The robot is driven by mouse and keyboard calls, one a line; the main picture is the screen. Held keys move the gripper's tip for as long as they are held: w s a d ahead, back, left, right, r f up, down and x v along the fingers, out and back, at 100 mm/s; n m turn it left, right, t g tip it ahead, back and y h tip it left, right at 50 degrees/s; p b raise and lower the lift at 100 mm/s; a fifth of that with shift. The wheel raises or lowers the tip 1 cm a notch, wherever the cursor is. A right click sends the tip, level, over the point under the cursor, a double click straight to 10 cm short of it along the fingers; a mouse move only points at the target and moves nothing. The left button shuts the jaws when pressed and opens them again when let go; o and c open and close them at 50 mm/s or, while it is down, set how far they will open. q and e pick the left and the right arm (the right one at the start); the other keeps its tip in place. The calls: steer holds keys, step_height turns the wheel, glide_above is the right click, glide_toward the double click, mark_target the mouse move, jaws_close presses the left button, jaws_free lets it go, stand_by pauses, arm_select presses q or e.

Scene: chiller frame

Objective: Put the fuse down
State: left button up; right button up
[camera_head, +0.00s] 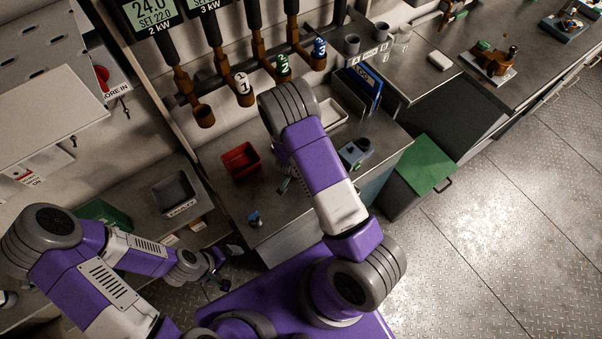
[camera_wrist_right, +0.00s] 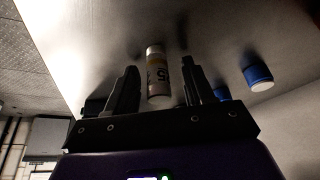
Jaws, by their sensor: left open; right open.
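The fuse (camera_wrist_right: 157,75) is a small pale cylinder with a printed orange band, between the two fingers of my right gripper (camera_wrist_right: 159,88) in the right wrist view. The fingers are open, with a gap showing on each side of the fuse. It is by a grey metal surface; I cannot tell whether it touches it. In the head view my right gripper (camera_head: 284,186) is mostly behind my right arm, over the metal bench (camera_head: 290,222), and I cannot make out the fuse there. My left gripper (camera_head: 222,262) is open and empty, low at the bench's left front.
A blue-ended piece (camera_head: 254,218) stands near the bench's front edge. A red bin (camera_head: 241,160), a white tray (camera_head: 333,113) and a light-blue block (camera_head: 355,152) are also on the bench. A grey bin (camera_head: 174,191) is at left. Pipes with numbered tags hang behind.

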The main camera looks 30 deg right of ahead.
steer(key=shift+c, duration=0.4)
jaws_close()
